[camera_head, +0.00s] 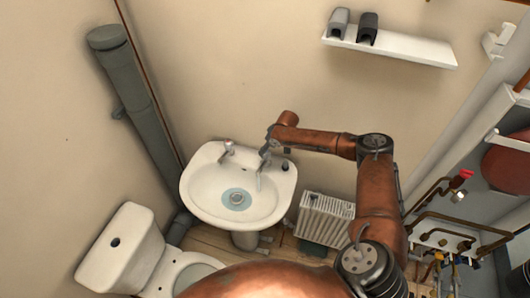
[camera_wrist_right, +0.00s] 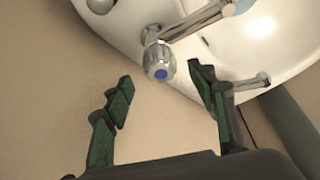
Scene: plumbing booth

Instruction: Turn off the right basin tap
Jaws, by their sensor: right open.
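The white basin (camera_head: 205,208) stands against the wall in the head view. The right basin tap (camera_head: 262,165) is at its back right and is partly hidden by my right gripper (camera_head: 270,143). In the right wrist view, the right tap's clear knob (camera_wrist_right: 158,62) has a blue centre, and its chrome spout reaches over the basin. My right gripper (camera_wrist_right: 159,76) is open, with one dark green finger on each side of the knob in the picture. I cannot tell how deep the knob sits between them; no contact shows. My left gripper is not in view.
The left tap (camera_head: 229,148) stands at the basin's back left. A grey pipe (camera_head: 135,95) runs down the wall on the left. A toilet (camera_head: 125,250) is at lower left, a radiator (camera_head: 325,220) right of the basin, and a shelf (camera_head: 395,47) above.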

